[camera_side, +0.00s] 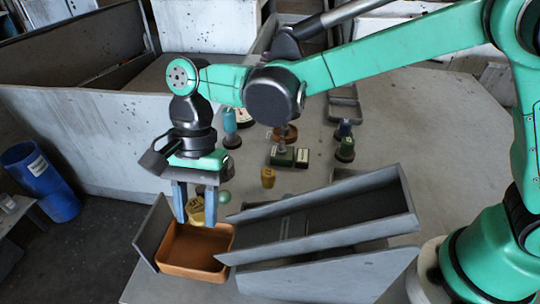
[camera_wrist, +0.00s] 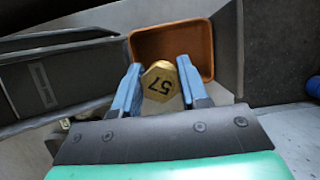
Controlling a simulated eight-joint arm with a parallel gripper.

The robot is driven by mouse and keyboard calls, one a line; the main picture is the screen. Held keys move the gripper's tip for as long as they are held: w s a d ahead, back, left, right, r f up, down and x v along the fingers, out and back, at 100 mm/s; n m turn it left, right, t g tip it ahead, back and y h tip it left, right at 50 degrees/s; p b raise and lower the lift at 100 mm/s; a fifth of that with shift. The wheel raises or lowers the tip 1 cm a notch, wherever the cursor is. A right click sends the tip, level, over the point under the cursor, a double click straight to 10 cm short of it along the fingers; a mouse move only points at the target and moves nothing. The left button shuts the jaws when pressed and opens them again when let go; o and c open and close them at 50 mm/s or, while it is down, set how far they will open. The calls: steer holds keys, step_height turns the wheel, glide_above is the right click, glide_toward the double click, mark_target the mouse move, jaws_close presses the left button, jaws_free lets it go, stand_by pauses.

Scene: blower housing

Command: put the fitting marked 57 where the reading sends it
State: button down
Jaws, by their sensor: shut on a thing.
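The fitting appears just above or beside the tray's rim; I cannot tell the exact height. The tray's visible floor is empty. A gauge with a white dial (camera_side: 243,117) stands behind my arm, mostly hidden; its reading cannot be made out.
A grey sloped chute (camera_side: 340,215) leads down beside the orange tray. A grey upright plate (camera_side: 153,232) stands left of the tray. Another brass fitting (camera_side: 268,177) and a pale green ball (camera_side: 224,197) are on the table. Small labelled blocks (camera_side: 283,157) sit further back.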

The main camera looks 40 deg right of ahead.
steer(key=shift+f, duration=0.15)
steer(key=shift+c, duration=1.9)
jaws_free()
steer(key=shift+v, duration=2.8)
steer(key=shift+d, duration=0.1)
